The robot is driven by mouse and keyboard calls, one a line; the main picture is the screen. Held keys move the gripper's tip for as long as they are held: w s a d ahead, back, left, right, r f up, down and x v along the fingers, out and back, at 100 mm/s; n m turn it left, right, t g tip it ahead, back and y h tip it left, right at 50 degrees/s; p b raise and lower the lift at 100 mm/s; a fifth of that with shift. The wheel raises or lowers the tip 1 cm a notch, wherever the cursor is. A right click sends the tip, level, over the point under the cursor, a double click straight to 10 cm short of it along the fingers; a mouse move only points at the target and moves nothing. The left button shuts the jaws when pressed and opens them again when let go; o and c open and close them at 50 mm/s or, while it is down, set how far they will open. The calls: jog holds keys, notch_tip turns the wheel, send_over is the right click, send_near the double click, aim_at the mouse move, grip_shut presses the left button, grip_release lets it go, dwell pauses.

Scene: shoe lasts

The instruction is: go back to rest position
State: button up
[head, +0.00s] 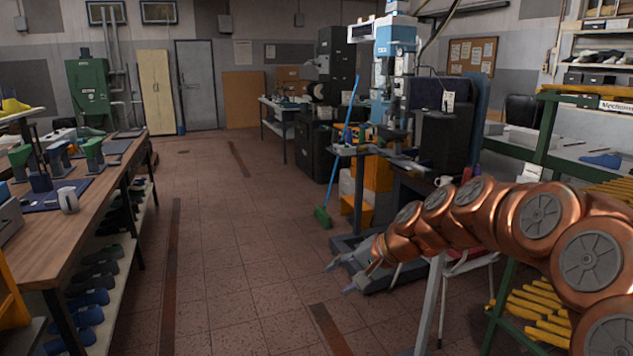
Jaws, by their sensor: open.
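My gripper (340,277) shows in the head view at the end of my copper-coloured arm, which reaches in from the right edge. Its fingers are apart and nothing is between them. The gripper hangs over the tiled floor, in front of the dark machine stand. It touches nothing that I can see.
A wooden workbench (95,205) with green and blue stands and a mug (68,200) runs along the left, shoe lasts (90,300) on its lower shelf. The middle floor (215,240) is clear.

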jog(key=s+d+f+n+g+h, duration=0.1)
jog(key=s+d, duration=0.3)
jog(key=s, duration=0.9)
jog(key=s+d+f+n+g+h+p, duration=0.1)
jog(key=s+d+f+n+g+h, duration=0.1)
jog(key=s, duration=1.1)
jog(key=s+d+f+n+g+h+p, duration=0.1)
jog(key=s+d, duration=0.5)
jog(key=s, duration=0.8)
jog(key=f+n+g+h, duration=0.1)
jog(key=g+h, duration=0.1)
jog(key=h, duration=0.1)
jog(key=shift+d+n, duration=0.15)
jog(key=shift+n, duration=0.25)
jog(key=shift+c, duration=0.7)
